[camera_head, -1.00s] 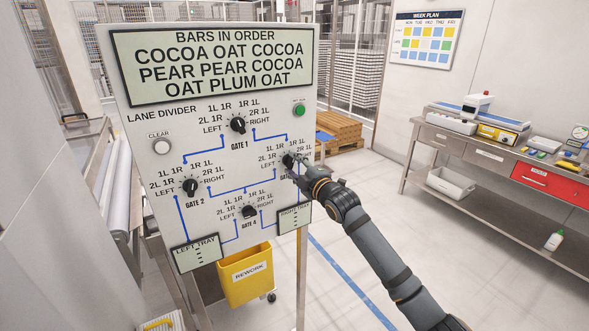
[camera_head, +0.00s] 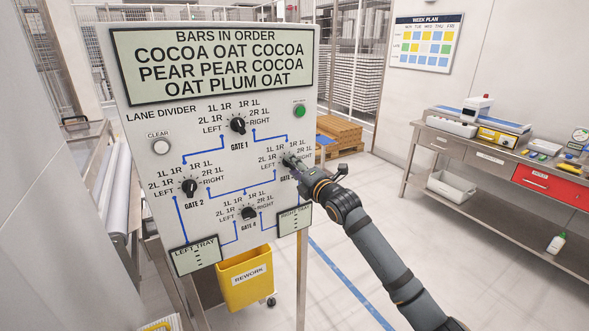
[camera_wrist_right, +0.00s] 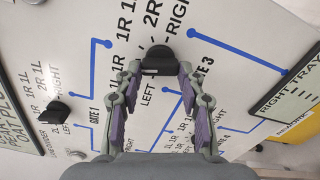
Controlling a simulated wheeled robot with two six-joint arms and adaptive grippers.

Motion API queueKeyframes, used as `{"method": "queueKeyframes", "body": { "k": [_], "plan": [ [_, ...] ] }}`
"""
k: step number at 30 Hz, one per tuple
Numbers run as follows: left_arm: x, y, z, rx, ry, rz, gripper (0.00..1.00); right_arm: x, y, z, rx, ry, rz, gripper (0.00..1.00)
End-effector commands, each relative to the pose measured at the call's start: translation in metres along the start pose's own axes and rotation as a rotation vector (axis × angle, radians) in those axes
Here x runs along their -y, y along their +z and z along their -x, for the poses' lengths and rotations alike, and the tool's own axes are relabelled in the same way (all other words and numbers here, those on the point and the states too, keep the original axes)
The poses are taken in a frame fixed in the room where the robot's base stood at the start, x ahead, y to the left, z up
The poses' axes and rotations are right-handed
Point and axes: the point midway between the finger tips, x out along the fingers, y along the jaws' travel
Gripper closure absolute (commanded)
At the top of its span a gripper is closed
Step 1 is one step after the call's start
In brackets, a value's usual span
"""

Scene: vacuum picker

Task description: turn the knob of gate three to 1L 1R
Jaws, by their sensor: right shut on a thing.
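The gate three knob (camera_wrist_right: 158,62) is black and sits on the white lane divider panel (camera_head: 140,130). In the right wrist view it lies between the fingertips of my right gripper (camera_wrist_right: 158,72), which is shut on it. My left gripper is not in view.
The gate 1 knob (camera_head: 237,125), gate 2 knob (camera_head: 189,187) and gate 4 knob (camera_head: 249,213) are close by on the panel. A white clear button (camera_head: 161,147) and a green button (camera_head: 299,110) are there too. A yellow rework bin (camera_head: 246,280) stands below.

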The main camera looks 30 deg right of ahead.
Motion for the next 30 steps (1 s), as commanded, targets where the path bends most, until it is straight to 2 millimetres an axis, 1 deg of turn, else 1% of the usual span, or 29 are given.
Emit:
{"method": "queueKeyframes", "body": {
  "k": [1, 13, 14, 18, 19, 27, 30],
  "plan": [
    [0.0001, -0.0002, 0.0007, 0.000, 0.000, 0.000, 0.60, -0.0086, 0.0029, -0.0002, 0.006, 0.018, 0.012, 0.92],
    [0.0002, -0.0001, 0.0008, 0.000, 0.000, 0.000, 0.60, -0.0090, 0.0030, -0.0001, 0.006, 0.018, 0.017, 0.92],
    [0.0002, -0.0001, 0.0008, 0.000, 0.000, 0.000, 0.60, -0.0091, 0.0030, -0.0001, 0.006, 0.018, 0.018, 0.59],
    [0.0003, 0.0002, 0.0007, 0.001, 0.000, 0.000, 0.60, -0.0079, 0.0025, -0.0001, 0.005, 0.016, 0.015, 0.40],
    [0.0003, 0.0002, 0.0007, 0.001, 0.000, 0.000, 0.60, -0.0074, 0.0023, -0.0001, 0.004, 0.015, 0.015, 0.38],
    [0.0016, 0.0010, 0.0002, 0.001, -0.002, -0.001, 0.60, -0.0042, 0.0013, 0.0002, 0.002, 0.009, 0.012, 0.38],
    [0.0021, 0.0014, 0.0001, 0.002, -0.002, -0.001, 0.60, -0.0030, 0.0023, 0.0059, 0.003, 0.006, 0.015, 0.38]
  ]
}}
